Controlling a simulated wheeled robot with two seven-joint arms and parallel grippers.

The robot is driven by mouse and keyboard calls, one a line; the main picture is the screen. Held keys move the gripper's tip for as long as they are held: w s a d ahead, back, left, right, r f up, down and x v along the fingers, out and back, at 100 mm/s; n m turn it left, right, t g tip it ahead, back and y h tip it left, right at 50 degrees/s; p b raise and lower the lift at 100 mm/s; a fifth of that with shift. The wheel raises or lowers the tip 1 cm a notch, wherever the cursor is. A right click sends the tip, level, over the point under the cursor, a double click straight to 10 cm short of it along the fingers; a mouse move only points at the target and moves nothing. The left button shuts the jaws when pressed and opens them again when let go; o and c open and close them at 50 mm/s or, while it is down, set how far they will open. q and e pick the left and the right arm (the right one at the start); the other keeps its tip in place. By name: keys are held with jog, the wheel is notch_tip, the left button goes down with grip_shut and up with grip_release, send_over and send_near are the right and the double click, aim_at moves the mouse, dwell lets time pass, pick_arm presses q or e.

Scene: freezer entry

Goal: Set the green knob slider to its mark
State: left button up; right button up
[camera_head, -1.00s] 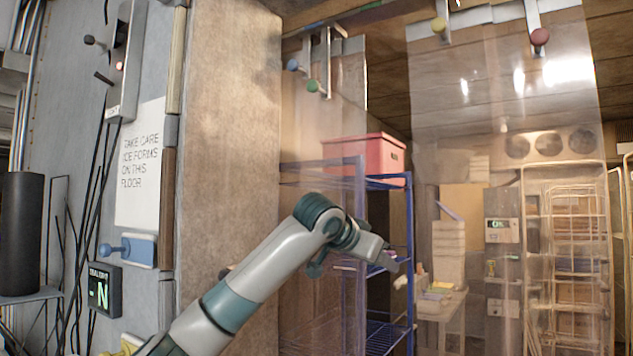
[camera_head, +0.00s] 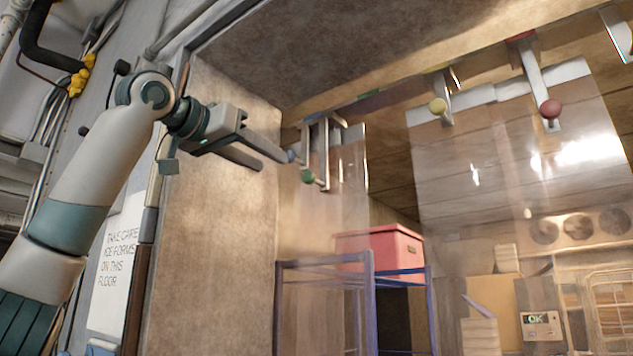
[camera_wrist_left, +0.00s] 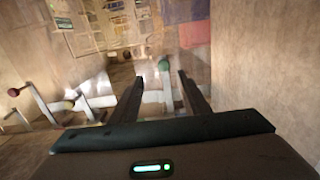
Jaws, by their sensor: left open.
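The green knob (camera_head: 307,177) hangs at the lower end of a pale metal slider arm below the overhead rail, at the edge of a clear strip curtain. In the left wrist view the green knob (camera_wrist_left: 163,65) shows between the two fingers, near their tips. My left gripper (camera_head: 274,162) is open and empty, just left of the green knob and not closed on it. My right gripper is not in view.
A blue knob (camera_head: 292,156) is close by my left fingertip, partly hidden. Yellow (camera_head: 438,106) and red (camera_head: 549,109) knobs hang further right. A brown wall panel (camera_head: 225,220) stands on the left. A red bin (camera_head: 380,248) sits on a blue rack (camera_head: 325,262) below.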

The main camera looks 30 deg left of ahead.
aim_at(306, 174)
pick_arm(q)
jog(key=shift+s+a+r, duration=0.2)
jog(key=shift+s+r, duration=0.15)
jog(key=shift+s, duration=0.1)
jog(key=shift+s+a+r, duration=0.2)
jog(key=shift+s+r, duration=0.15)
jog(key=shift+s, duration=0.1)
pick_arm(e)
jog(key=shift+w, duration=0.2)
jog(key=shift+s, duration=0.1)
pick_arm(q)
jog(key=w+p, duration=0.2)
jog(key=w, duration=0.3)
jog(key=w+d+p, duration=0.1)
jog(key=w+p, duration=0.1)
jog(key=w, duration=0.4)
jog(key=w+p, duration=0.3)
jog(key=w, duration=0.2)
jog(key=shift+w+d+r, duration=0.1)
jog(key=shift+w+d, duration=0.05)
jog(key=shift+w, duration=0.55)
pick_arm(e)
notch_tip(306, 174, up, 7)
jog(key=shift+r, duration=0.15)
pick_arm(q)
jog(key=shift+c, duration=0.5)
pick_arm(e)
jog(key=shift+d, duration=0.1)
